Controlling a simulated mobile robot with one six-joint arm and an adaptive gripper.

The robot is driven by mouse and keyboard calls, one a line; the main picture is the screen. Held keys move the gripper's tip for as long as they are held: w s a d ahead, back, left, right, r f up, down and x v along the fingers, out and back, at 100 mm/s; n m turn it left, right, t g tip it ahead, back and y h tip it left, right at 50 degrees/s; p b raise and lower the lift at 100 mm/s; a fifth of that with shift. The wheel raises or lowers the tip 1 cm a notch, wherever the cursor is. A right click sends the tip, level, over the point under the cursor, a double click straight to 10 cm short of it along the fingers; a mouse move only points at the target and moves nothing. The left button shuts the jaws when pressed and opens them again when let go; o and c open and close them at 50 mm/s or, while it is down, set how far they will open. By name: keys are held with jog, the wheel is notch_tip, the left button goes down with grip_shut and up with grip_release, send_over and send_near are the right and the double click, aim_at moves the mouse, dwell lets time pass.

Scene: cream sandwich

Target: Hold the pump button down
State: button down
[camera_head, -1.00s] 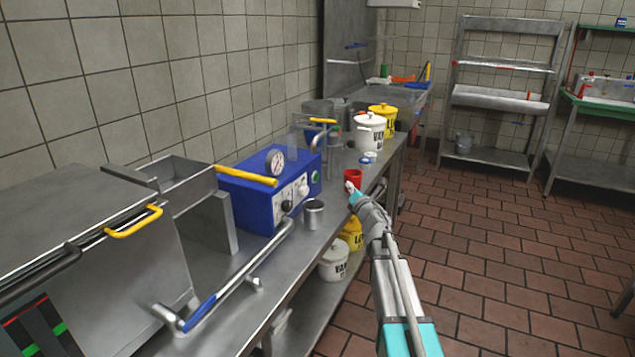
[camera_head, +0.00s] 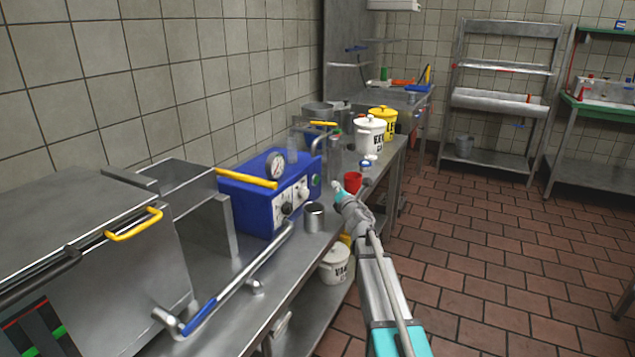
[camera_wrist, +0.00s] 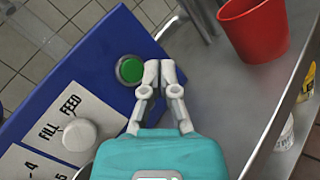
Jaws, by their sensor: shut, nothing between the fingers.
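The blue machine (camera_head: 262,200) stands on the steel counter against the tiled wall, with a gauge on top and knobs on its front panel. In the wrist view, a round green button (camera_wrist: 130,69) sits on that panel (camera_wrist: 75,110) above a white knob marked FILL and FEED. My gripper (camera_wrist: 159,66) is shut and empty, its fingertips just right of the green button in that view; I cannot tell whether they touch it. In the head view my gripper (camera_head: 338,188) is over the counter, to the right of the machine.
A red cup (camera_head: 353,182) stands on the counter beyond my gripper; the wrist view shows it (camera_wrist: 258,28) at upper right. A metal cup (camera_head: 314,216) stands before the machine. White (camera_head: 369,135) and yellow (camera_head: 384,120) buckets stand farther back.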

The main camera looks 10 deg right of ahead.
aim_at(316, 180)
jog(key=shift+w+a, duration=0.6)
jog(key=shift+a, duration=0.2)
jog(key=shift+w+a, duration=0.55)
jog(key=shift+a, duration=0.25)
jog(key=shift+w+a, duration=0.5)
jog(key=shift+a, duration=0.2)
dwell(5.7)
